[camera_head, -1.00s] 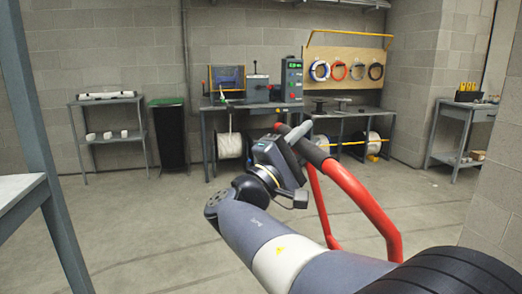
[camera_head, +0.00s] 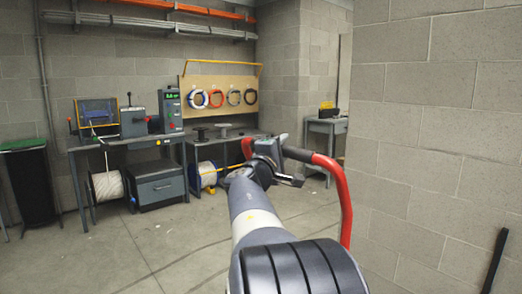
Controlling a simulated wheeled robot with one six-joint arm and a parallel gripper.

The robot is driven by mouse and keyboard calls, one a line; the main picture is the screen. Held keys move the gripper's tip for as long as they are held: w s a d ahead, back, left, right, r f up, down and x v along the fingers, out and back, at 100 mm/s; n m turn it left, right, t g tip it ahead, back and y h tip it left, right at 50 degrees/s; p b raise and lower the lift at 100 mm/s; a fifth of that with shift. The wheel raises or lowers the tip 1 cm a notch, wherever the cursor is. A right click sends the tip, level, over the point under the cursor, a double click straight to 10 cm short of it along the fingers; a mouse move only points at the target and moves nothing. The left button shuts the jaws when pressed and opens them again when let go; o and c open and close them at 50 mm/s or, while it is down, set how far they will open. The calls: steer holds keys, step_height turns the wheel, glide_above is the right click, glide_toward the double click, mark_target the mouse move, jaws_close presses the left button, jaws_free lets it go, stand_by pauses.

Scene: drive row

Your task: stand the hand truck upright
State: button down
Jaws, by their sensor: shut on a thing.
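The hand truck (camera_head: 342,190) shows as a red tubular frame with a dark grip section (camera_head: 298,154) across its top. One red side bends down at the right of my arm. A short red piece (camera_head: 247,147) shows left of my gripper. My gripper (camera_head: 279,150) is at the handle, shut on the dark grip. The fingertips are partly hidden behind the gripper's body. The truck's lower part, plate and wheels are out of view or hidden behind my arm, so its full tilt cannot be told.
A block wall (camera_head: 440,140) stands close on the right, with a dark bar (camera_head: 494,262) leaning near it. A workbench (camera_head: 120,141) with machines and cable spools (camera_head: 107,185) lines the back left. A grey side table (camera_head: 326,127) stands beyond. Floor (camera_head: 170,245) at left is clear.

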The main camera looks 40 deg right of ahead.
steer(key=shift+d+r, duration=0.15)
steer(key=shift+d, duration=1.7)
steer(key=shift+s, duration=0.1)
steer(key=c, duration=1.5)
jaws_free()
steer(key=shift+o, duration=0.6)
steer(key=shift+d, duration=0.25)
steer(key=shift+o, duration=1.4)
steer(key=shift+a+f, duration=0.1)
steer(key=shift+f, duration=0.1)
steer(key=v, duration=1)
steer(key=shift+a+r+b, duration=0.25)
steer(key=shift+a+b, duration=0.15)
steer(key=shift+a, duration=0.05)
